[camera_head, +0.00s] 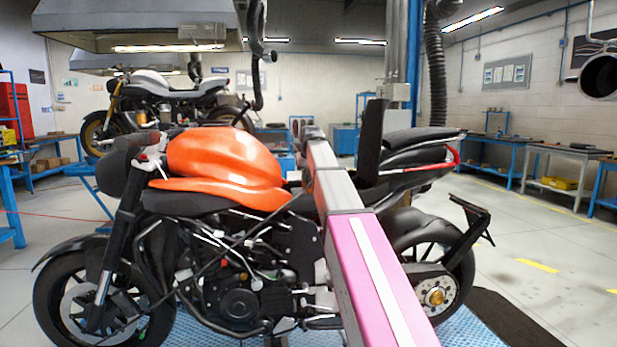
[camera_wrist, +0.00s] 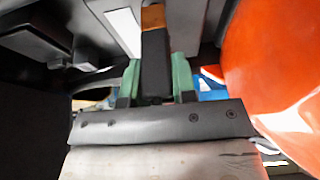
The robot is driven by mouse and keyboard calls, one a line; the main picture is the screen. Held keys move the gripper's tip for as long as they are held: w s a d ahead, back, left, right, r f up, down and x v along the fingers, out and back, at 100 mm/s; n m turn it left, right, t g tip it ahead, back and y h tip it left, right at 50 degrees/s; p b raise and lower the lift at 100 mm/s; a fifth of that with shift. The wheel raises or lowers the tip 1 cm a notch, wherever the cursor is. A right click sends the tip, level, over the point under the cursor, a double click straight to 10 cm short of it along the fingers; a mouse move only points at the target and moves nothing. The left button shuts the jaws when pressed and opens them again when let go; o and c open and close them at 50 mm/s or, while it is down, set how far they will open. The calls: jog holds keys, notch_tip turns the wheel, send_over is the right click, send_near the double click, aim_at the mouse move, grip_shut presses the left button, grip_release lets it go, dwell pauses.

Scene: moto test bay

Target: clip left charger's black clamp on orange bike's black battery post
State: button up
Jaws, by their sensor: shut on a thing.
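The orange bike (camera_head: 225,160) stands side-on in the head view, and its orange tank (camera_wrist: 285,75) fills the right of the wrist view. My gripper (camera_wrist: 155,82) has green fingers shut on the black clamp (camera_wrist: 155,62). The clamp has a copper-orange end (camera_wrist: 153,17) pointing to the top of the wrist view, in front of grey and dark surfaces. I cannot make out the black battery post or tell whether the clamp touches it. In the head view my arm crosses the bike behind the tank, and the gripper is not discernible there. The left charger is not visible.
The bike's raised black seat panel (camera_head: 370,140) stands close to my arm. Dark parts (camera_wrist: 35,35) crowd the left of the wrist view. A second bike (camera_head: 160,95) stands behind on a blue stand. Workbenches (camera_head: 565,155) line the right wall, with open floor before them.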

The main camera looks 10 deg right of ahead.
jog(key=shift+f, duration=0.5)
jog(key=o, duration=1)
jog(key=shift+c, duration=0.2)
jog(key=v, duration=1)
jog(key=shift+r, duration=0.4)
jog(key=shift+s, duration=0.15)
jog(key=shift+s, duration=0.1)
